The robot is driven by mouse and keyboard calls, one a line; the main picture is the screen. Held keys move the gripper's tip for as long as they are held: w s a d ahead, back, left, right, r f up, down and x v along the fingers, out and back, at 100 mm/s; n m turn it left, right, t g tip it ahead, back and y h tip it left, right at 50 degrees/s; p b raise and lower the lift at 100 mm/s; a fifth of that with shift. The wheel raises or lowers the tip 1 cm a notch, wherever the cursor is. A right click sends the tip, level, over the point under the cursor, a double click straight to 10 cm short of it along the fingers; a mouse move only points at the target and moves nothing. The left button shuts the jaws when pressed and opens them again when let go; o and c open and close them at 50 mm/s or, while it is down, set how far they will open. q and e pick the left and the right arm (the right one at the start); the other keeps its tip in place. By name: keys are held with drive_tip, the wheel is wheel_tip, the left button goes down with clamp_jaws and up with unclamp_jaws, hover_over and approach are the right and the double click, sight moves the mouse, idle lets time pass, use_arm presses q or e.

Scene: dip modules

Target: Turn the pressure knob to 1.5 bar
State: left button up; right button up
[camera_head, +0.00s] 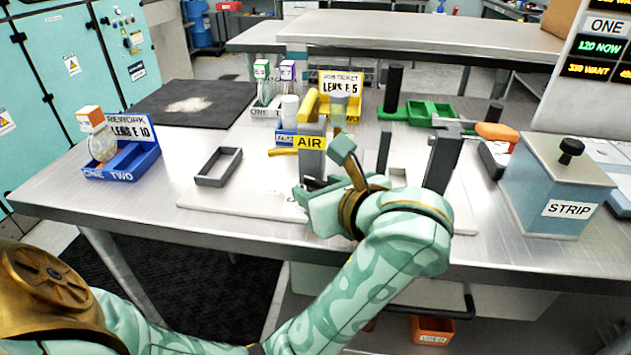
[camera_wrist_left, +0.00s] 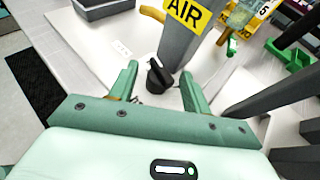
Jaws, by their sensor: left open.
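The grey post with the yellow AIR label (camera_head: 310,143) stands on the white board near the middle of the table; it also shows in the left wrist view (camera_wrist_left: 183,42). The black pressure knob (camera_wrist_left: 157,76) with a white mark sits low on its near side. My left gripper (camera_wrist_left: 160,73) is open, with one finger to each side of the knob. I see a gap between knob and fingers, but cannot tell whether the tips reach its depth. In the head view, my left gripper (camera_head: 322,178) hides most of the knob. No scale reading is legible. My right gripper is out of view.
A grey open frame (camera_head: 218,167) lies left of the post. Dark uprights (camera_head: 443,163) stand to the right, near my arm. A blue STRIP box (camera_head: 553,190) is at the right, a blue REWORK bin (camera_head: 125,166) at the left. The board's front left is clear.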

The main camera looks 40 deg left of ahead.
use_arm(q)
drive_tip(key=c, duration=0.9)
drive_tip(key=shift+c, duration=0.4)
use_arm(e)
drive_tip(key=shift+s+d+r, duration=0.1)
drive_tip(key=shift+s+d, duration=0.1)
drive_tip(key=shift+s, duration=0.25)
